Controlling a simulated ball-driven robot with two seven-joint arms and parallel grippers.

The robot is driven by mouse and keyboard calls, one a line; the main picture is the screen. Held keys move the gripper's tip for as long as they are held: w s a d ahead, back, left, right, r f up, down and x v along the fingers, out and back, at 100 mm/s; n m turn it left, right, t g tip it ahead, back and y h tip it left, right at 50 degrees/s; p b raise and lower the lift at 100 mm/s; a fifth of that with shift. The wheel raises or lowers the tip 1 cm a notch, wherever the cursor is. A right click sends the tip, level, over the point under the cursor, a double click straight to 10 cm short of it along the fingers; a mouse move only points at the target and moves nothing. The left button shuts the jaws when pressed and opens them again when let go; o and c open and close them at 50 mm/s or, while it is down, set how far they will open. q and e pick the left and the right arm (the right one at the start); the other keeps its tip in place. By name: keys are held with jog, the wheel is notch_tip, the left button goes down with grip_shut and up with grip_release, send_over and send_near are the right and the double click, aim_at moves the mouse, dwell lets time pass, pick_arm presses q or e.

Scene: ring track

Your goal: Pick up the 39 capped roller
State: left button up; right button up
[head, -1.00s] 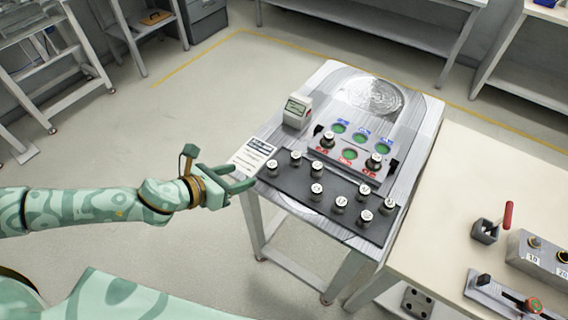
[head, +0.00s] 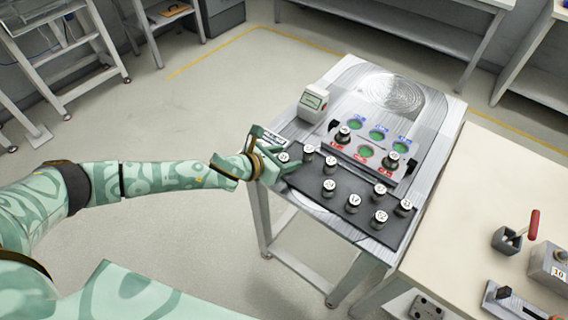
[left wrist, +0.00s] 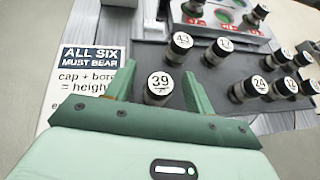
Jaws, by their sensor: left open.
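The 39 capped roller (left wrist: 159,88) has a white cap with a black 39 and a dark body. In the left wrist view it stands between the two green fingers of my left gripper (left wrist: 158,73), which is open around it. In the head view the roller (head: 283,158) is at the near-left end of the dark mat (head: 325,207), right at my left gripper (head: 275,150). I cannot tell whether a finger touches it. My right gripper is not in view.
Rollers marked 43 (left wrist: 181,43) and 17 (left wrist: 223,46) stand just beyond, with several more along the mat. A printed card (left wrist: 88,75) lies at the left. A panel with green round recesses (head: 367,151) and a small display box (head: 313,103) stand behind.

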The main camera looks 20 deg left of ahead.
pick_arm(q)
jog(key=shift+x, duration=1)
jog(key=shift+s+r, duration=0.1)
jog(key=c, duration=1.1)
